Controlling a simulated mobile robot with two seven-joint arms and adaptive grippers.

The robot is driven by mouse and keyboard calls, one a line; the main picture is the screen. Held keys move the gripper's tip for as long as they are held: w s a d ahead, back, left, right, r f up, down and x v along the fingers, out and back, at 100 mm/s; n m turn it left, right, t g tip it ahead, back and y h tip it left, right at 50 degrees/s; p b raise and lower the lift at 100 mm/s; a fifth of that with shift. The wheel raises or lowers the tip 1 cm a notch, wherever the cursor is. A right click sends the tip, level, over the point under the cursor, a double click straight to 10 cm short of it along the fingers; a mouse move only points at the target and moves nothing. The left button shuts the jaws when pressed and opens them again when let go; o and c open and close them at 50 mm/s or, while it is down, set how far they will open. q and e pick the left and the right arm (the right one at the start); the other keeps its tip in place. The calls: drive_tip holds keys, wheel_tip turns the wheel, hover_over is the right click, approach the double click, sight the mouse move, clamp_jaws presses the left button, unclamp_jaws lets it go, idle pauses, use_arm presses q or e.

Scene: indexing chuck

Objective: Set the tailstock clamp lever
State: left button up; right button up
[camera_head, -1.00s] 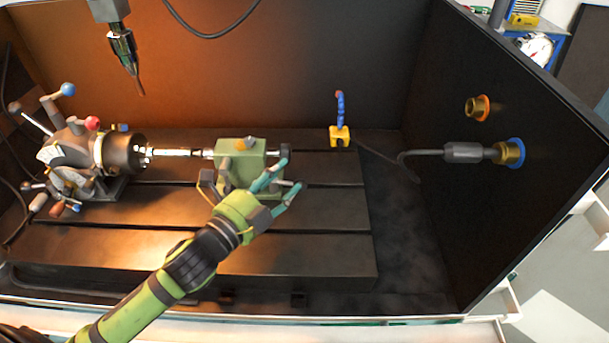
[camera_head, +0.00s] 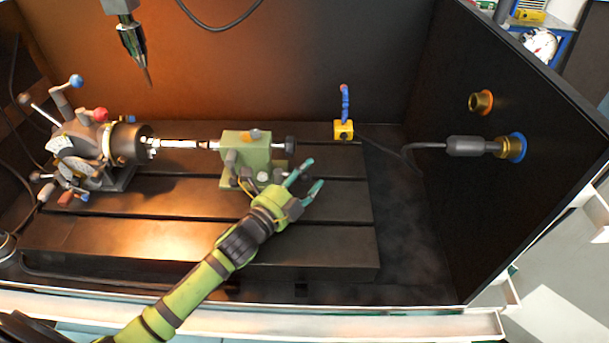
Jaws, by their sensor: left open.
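The tailstock (camera_head: 258,152) is a green block on the dark slotted bed, with an orange part (camera_head: 250,135) on top and a dark knob (camera_head: 291,144) at its right end. A grey lever-like part (camera_head: 231,161) stands at its front left; I cannot tell surely whether this is the clamp lever. My left gripper (camera_head: 315,171) is open with its teal fingers apart and nothing between them. It is at the right front of the tailstock, its fingers pointing up and right. Its green palm hides part of the tailstock's lower right. My right gripper is not in view.
The indexing chuck (camera_head: 128,143) with several knobbed levers stands at left, a shaft (camera_head: 185,143) running to the tailstock. A spindle tool (camera_head: 133,45) hangs above. A yellow block with a blue hose (camera_head: 344,130) stands behind right. The bed's right end (camera_head: 340,215) is clear.

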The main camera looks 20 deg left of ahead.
use_arm(q)
clamp_jaws()
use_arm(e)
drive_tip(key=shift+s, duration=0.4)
use_arm(q)
drive_tip(key=shift+s+r+m+h, duration=0.1)
drive_tip(key=shift+s+m+h, duration=0.05)
drive_tip(key=shift+m+h, duration=0.25)
drive_tip(key=shift+s+m+g+h+p, duration=0.2)
drive_tip(key=shift+m+g+h+p, duration=0.2)
drive_tip(key=shift+h, duration=0.2)
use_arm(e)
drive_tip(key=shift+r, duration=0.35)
use_arm(q)
unclamp_jaws()
